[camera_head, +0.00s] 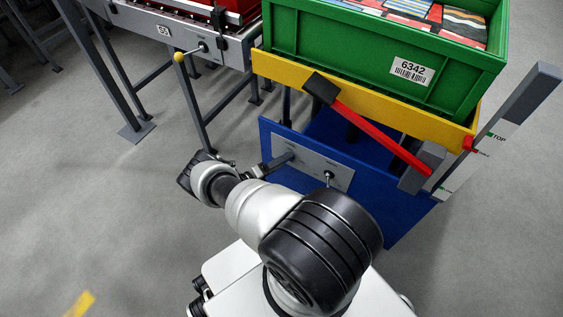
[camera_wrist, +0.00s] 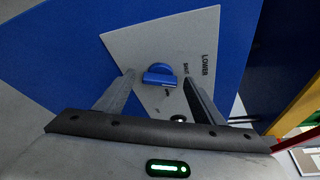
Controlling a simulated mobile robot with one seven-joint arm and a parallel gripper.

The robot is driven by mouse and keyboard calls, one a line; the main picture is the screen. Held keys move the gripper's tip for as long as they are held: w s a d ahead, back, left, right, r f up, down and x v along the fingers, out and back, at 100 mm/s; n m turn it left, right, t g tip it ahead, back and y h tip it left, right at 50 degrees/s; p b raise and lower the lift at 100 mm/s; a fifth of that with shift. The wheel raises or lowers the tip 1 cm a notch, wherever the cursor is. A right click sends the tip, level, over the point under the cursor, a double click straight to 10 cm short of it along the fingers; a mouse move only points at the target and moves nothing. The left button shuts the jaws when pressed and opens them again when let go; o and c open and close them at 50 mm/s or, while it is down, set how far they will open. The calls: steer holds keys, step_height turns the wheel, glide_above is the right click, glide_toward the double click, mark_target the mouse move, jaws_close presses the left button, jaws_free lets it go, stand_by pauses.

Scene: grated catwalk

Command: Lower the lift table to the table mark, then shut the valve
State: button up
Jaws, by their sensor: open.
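The lift table's yellow top (camera_head: 292,74) is raised above its blue base (camera_head: 390,215) and carries a green crate (camera_head: 350,62) labelled 6342. A red pointer (camera_head: 469,143) on the top is beside the grey scale post (camera_head: 522,100), near and slightly below the TOP line; small lettering just below is unreadable. The blue valve knob (camera_wrist: 159,74) is on the grey panel marked LOWER and SHUT; the panel also shows in the head view (camera_head: 312,168). My gripper (camera_wrist: 158,80) is open around the knob, with gaps on both sides. In the head view my gripper (camera_head: 272,166) hides the knob.
A small black-tipped lever (camera_head: 329,176) stands on the panel's right part. A red diagonal bar (camera_head: 380,138) crosses the table's front. A roller conveyor (camera_head: 180,28) with grey legs and a yellow-knobbed lever (camera_head: 180,57) stands at upper left.

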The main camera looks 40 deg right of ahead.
steer(key=a+r, duration=0.2)
steer(key=a, duration=1.5)
steer(key=shift+s+r, duration=0.25)
